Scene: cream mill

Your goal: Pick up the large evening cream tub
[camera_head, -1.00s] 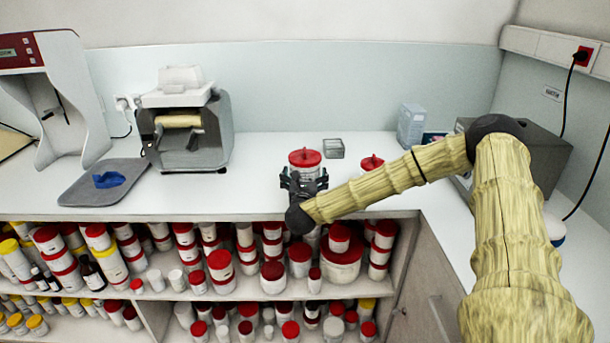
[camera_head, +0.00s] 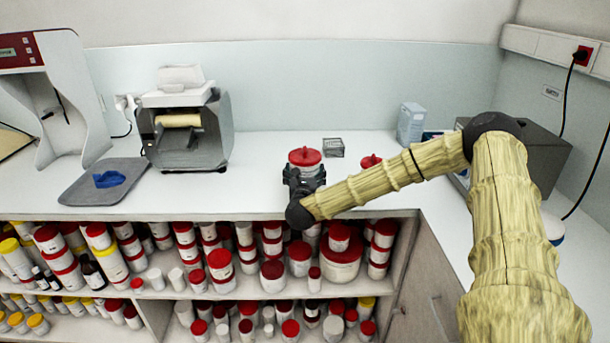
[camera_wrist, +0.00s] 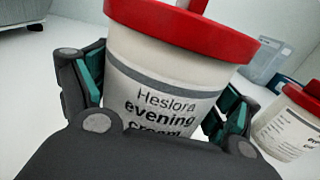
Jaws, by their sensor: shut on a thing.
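The evening cream tub (camera_head: 305,157) is white with a red lid and stands near the front of the counter. In the wrist view the tub (camera_wrist: 165,85) fills the middle, with the words "Heslora evening cream" on its label. My gripper (camera_head: 304,180) is shut on it, with a teal-padded finger on each side of its body. In the wrist view my gripper (camera_wrist: 160,100) hides the tub's lower part. I cannot tell whether its base touches the counter.
A second red-lidded tub (camera_head: 370,161) stands to the right, partly behind my arm; it also shows in the wrist view (camera_wrist: 290,125). A small clear box (camera_head: 333,148) is behind. Shelves of tubs lie below.

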